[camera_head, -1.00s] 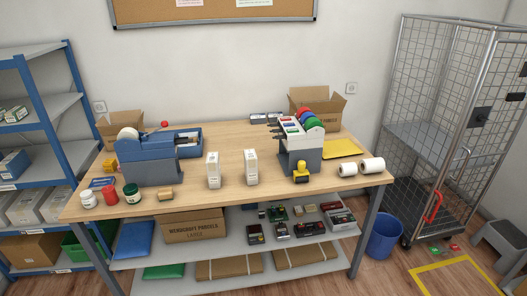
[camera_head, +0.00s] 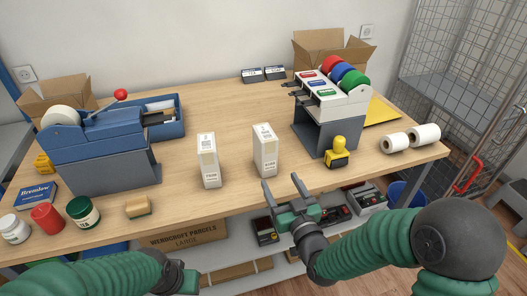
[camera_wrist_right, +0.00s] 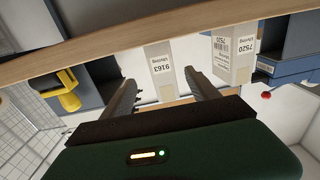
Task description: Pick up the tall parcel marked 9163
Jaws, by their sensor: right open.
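The tall white parcel marked 9163 (camera_head: 265,150) stands upright near the front edge of the table, the right one of two similar parcels. In the right wrist view it appears upside down (camera_wrist_right: 160,68), seen between the fingers, its number readable. The other tall parcel, marked 7520 (camera_head: 208,162), stands upright to its left; it also shows in the right wrist view (camera_wrist_right: 233,62). My right gripper (camera_head: 281,183) is open and empty, in front of the table edge and short of parcel 9163. My left gripper (camera_head: 184,279) is at the bottom edge, its fingers unclear.
A yellow-handled stamp (camera_head: 338,152) and a grey stand with coloured rolls (camera_head: 318,122) are right of the parcels. A blue tape dispenser (camera_head: 100,150) and jars (camera_head: 83,211) are at left. The table (camera_head: 230,115) is clear behind the parcels.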

